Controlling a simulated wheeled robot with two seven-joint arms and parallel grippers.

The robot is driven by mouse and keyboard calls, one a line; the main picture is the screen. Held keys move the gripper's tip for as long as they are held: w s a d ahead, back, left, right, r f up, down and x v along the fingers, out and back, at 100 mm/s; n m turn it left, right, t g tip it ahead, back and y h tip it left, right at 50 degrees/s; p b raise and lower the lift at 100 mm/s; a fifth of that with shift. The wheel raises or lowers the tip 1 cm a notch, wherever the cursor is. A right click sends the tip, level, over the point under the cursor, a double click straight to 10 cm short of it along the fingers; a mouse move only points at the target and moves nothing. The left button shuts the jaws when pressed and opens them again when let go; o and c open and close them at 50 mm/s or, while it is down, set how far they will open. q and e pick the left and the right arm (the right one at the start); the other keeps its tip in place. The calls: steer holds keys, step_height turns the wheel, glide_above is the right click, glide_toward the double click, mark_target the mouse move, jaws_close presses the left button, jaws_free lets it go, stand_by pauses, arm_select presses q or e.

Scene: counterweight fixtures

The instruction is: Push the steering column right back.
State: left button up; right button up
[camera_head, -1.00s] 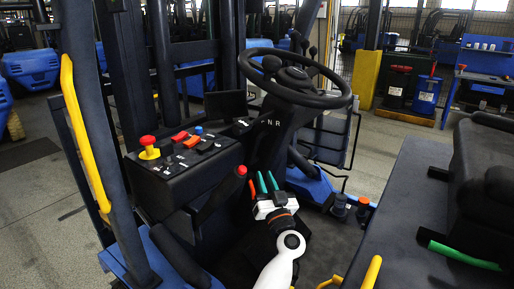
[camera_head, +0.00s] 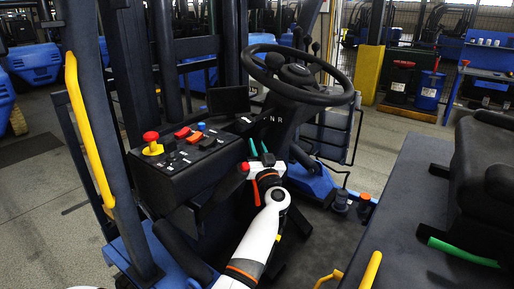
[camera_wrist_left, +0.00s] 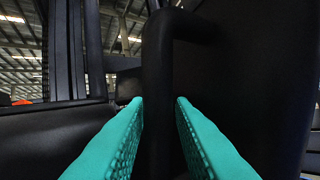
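The dark steering column (camera_head: 278,132) rises in the middle of the head view, with the black steering wheel (camera_head: 322,99) on top, tilted toward the seat. My left gripper (camera_head: 261,153) is low beside the column, on its near left side, with teal fingers pointing away from me. In the left wrist view, the two fingers (camera_wrist_left: 158,110) are apart. A dark bent bar (camera_wrist_left: 158,65) stands between and beyond them, with narrow gaps on both sides. I cannot tell whether they touch it, or which part in the head view it is. My right gripper is not in view.
A black console (camera_head: 185,165) with a red-and-yellow knob (camera_head: 152,143) and coloured switches stands left of the column. A red-topped lever (camera_head: 244,167) is close to my left gripper. The seat (camera_head: 480,165) is at right. A yellow rail (camera_head: 90,130) runs up the left post.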

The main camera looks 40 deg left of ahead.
arm_select(q)
jaws_close()
steer(key=shift+d+f, duration=0.2)
steer(key=shift+f, duration=0.05)
steer(key=w+d+f+m+t+b, duration=0.1)
steer(key=d+f+m+t+b, duration=0.2)
steer(key=d, duration=0.6)
step_height(320, 180, down, 2)
steer(key=shift+d+f+y+b, duration=0.15)
steer(key=shift+d+y+b, duration=0.2)
steer(key=shift+b, duration=0.1)
steer(key=shift+o, duration=0.2)
jaws_free()
steer(key=shift+d, duration=0.1)
steer(key=shift+d+r, duration=0.15)
steer(key=shift+r, duration=0.05)
